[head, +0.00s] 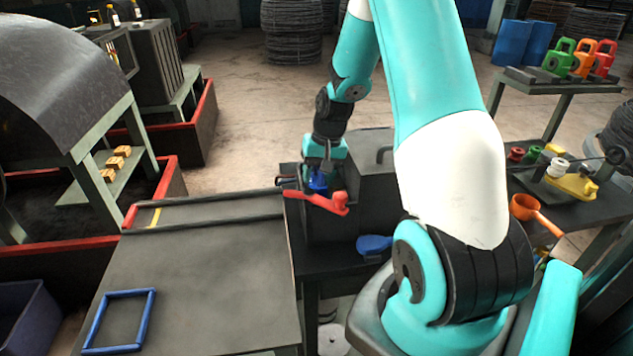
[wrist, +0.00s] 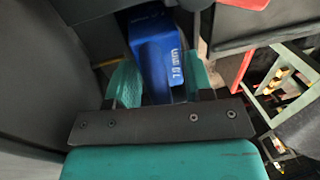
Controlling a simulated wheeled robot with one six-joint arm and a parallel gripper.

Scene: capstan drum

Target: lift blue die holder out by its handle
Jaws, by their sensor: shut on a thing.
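The blue die holder (head: 318,183) is at the dark machine box, just behind the red lever (head: 322,202). In the wrist view the blue die holder (wrist: 157,55) shows white lettering and lies between my teal fingers. My gripper (head: 320,168) is above it, pointing down. In the wrist view my gripper (wrist: 152,85) is shut on the holder. The holder's lower part is hidden, so I cannot tell whether it still touches the seat.
The dark box (head: 330,228) stands on a black bench. A blue spoon-shaped piece (head: 375,244) lies in front right. A blue square frame (head: 120,320) lies on the grey table at left. Green, orange and red handled holders (head: 580,60) stand on the back right shelf.

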